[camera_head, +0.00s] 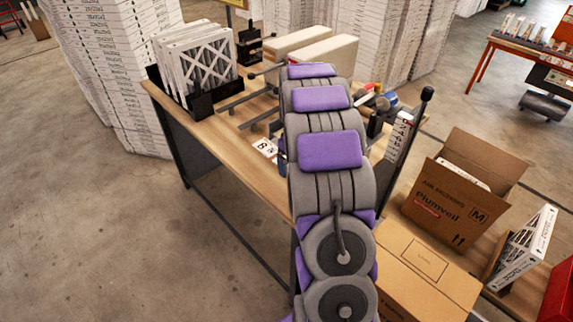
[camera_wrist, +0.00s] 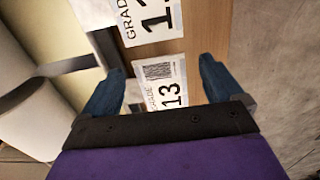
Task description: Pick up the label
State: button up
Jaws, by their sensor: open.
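In the wrist view, a white label (camera_wrist: 167,90) with a barcode and the number 13 lies on the wooden bench top between the two blue fingers of my gripper (camera_wrist: 160,68). The fingers are open, one on each side of the label, and hold nothing. The gripper body covers the label's near end. A second white label (camera_wrist: 146,20), marked GRADE, lies just beyond it at the top of the picture. In the head view, a white label (camera_head: 265,148) lies near the bench's front edge.
The wooden bench (camera_head: 235,160) carries white-framed filters (camera_head: 197,62) at its left end and two pale boxes (camera_head: 312,48) at the back. An open carton (camera_head: 452,200) and a closed carton (camera_head: 425,275) stand to the right. Bare floor lies to the left.

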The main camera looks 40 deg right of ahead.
jog(key=shift+d+f, duration=0.15)
jog(key=shift+d, duration=0.3)
jog(key=shift+c, duration=2)
jog(key=shift+a, duration=0.75)
jog(key=c, duration=0.5)
jog(key=shift+d, duration=0.15)
jog(key=shift+c, duration=0.2)
